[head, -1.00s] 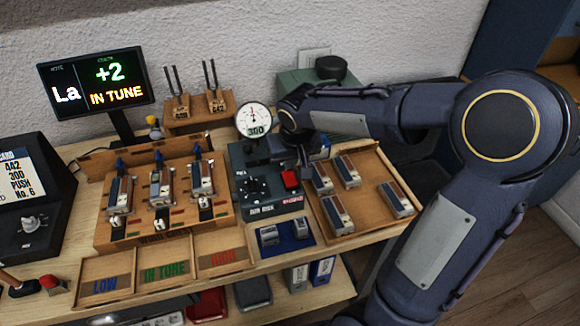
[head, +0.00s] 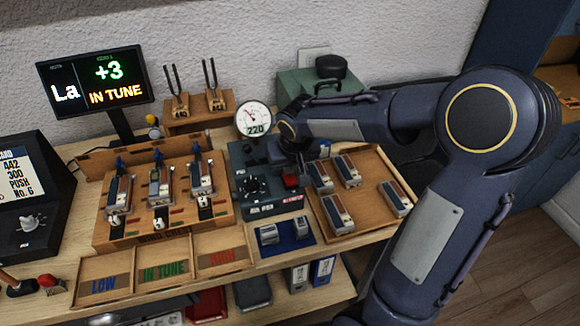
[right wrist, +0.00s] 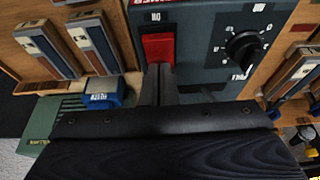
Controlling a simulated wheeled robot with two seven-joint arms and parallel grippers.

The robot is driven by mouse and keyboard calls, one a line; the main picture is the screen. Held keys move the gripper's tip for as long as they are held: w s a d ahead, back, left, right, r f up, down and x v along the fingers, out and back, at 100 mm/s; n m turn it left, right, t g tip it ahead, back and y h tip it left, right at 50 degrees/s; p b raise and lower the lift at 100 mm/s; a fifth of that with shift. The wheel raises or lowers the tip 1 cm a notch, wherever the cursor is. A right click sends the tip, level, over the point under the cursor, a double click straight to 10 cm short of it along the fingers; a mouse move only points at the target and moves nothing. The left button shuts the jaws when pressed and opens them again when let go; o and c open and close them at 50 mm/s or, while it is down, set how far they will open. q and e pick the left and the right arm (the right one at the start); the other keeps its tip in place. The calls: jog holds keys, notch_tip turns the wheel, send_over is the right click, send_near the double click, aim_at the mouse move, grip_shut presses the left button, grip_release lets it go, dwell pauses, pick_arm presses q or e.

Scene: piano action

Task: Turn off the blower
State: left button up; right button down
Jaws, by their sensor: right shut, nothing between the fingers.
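The blower is the dark teal air box (head: 238,158) in the middle of the bench, with a black knob (head: 252,187) and a red switch (head: 291,181) on its front. The round gauge (head: 254,119) above it reads 220. My right gripper (head: 295,166) is shut and empty, just above the red switch. In the right wrist view, the shut fingers (right wrist: 163,78) are at the lower edge of the red switch (right wrist: 158,47); I cannot tell if they touch. An upside-down label is beside the switch. My left gripper is not in view.
A wooden tray (head: 357,229) with several reed blocks is right of the air box. A green case (head: 294,88) stands behind. A blue mat (head: 286,243) with metal blocks lies in front. The tuner screen (head: 96,82) shows La, +3, IN TUNE.

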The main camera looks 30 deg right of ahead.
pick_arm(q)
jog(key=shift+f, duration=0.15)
pick_arm(e)
jog(key=shift+s+f, duration=0.2)
jog(key=shift+s, duration=0.05)
jog(key=shift+s+a, duration=0.1)
jog(key=shift+s, duration=0.1)
jog(key=shift+s+a+b, duration=0.1)
jog(key=shift+s+b, duration=0.2)
jog(key=shift+s, duration=0.2)
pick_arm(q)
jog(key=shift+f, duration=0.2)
pick_arm(e)
notch_tip(320, 180, up, 6)
jog(key=p, duration=0.4)
jog(key=shift+s+f, duration=0.1)
jog(key=shift+f, duration=0.15)
jog(key=s+r+b, duration=0.1)
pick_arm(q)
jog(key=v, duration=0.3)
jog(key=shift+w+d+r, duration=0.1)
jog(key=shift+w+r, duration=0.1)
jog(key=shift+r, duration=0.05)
pick_arm(e)
notch_tip(320, 180, up, 7)
send_over(292, 181)
jog(key=s, duration=0.3)
jog(key=shift+s+a+r, duration=0.1)
jog(key=shift+s+a, duration=0.1)
jog(key=shift+a, duration=0.2)
